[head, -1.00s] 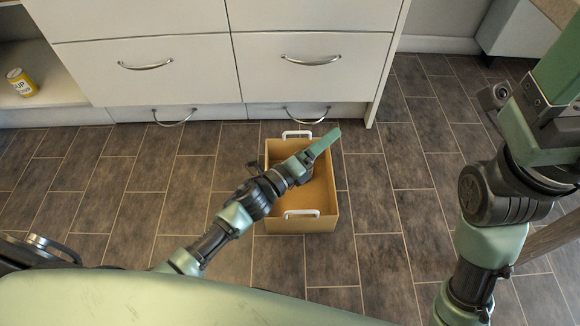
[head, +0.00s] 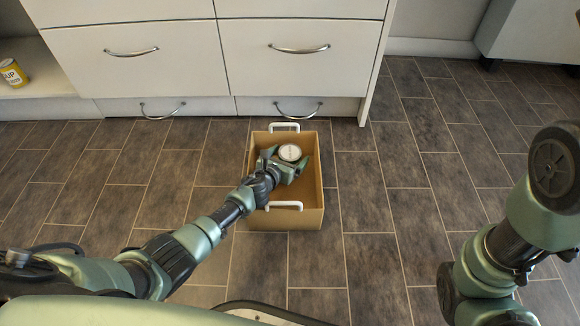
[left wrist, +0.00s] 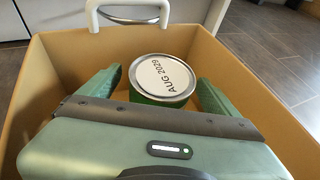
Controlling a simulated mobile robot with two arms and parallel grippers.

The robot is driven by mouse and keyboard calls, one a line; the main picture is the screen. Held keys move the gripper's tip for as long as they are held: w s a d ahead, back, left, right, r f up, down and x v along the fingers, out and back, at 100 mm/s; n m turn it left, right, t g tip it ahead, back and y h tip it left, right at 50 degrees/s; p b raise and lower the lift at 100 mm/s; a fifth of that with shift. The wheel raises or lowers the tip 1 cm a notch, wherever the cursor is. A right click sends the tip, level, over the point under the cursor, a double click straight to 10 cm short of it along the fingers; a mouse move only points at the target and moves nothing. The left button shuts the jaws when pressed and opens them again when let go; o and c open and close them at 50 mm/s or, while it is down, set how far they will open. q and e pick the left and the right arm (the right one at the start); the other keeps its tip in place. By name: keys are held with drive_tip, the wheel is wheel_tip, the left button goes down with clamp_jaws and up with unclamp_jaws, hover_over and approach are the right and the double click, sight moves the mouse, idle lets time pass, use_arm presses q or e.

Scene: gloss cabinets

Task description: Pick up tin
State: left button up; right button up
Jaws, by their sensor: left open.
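A short tin (head: 290,153) with a pale round lid stands upright inside the cardboard-coloured box (head: 313,200). In the left wrist view the tin (left wrist: 163,78) has a green side, and its lid reads "AUG 2029". My left gripper (head: 287,163) is down in the box and open. In the left wrist view its two green fingers flank the tin, one on each side, with gaps visible. The lower part of the tin is hidden behind the gripper body. My right arm is at the right of the head view; its gripper is out of the picture.
The box has white handles (head: 284,127) and stands on the dark tiled floor in front of white drawers (head: 300,75). A yellow tin (head: 13,73) stands on an open shelf at the far left. The floor right of the box is clear.

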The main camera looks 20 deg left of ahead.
use_arm(q)
drive_tip(key=shift+w+d+f, duration=0.1)
drive_tip(key=shift+w, duration=0.25)
drive_tip(key=c, duration=1.6)
clamp_jaws()
